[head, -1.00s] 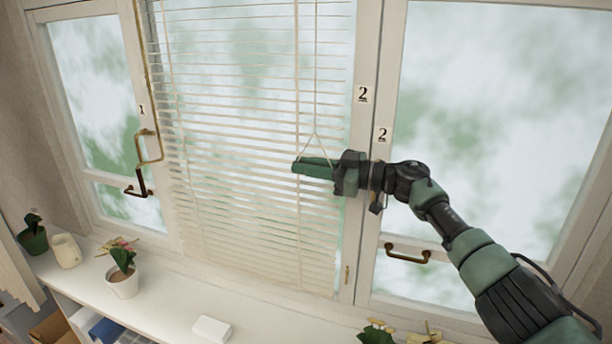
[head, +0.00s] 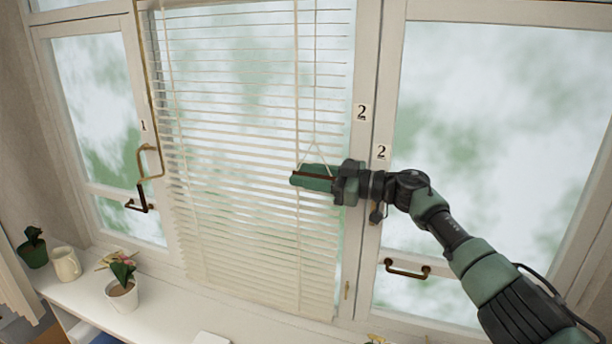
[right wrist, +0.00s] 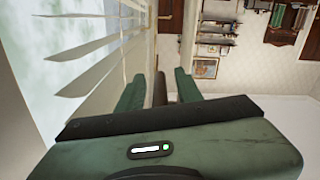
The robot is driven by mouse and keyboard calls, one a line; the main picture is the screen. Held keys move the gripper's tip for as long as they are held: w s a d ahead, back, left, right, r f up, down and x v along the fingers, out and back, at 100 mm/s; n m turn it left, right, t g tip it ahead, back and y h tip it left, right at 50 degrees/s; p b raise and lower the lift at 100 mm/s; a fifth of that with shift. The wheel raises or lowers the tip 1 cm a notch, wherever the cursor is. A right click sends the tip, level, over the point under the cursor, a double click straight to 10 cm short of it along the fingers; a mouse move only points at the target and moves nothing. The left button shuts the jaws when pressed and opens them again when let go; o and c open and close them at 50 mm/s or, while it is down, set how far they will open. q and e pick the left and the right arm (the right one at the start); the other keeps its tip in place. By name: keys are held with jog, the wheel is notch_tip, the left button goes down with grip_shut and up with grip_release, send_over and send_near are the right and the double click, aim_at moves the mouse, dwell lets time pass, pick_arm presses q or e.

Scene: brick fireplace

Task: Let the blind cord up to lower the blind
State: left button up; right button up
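The cream slatted blind (head: 235,130) hangs in front of the middle window, with its bottom edge a little above the sill. Its cord (head: 315,100) comes down on the right side and splits into a small triangle above a thin brown handle (head: 312,176). My right gripper (head: 310,180) comes in from the right, in front of the blind, with its green fingers shut around this handle. In the right wrist view the brown handle (right wrist: 159,90) shows between the two fingers, with blind slats (right wrist: 95,60) on the left. My left gripper is not in view.
A brass latch (head: 147,165) is on the left frame and a brass handle (head: 407,268) on the right frame, below my arm. Potted plants (head: 122,290) and a cream mug (head: 66,263) stand on the white sill at the left.

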jog(key=b+v, duration=0.3)
jog(key=v, duration=0.5)
jog(key=shift+a, duration=0.1)
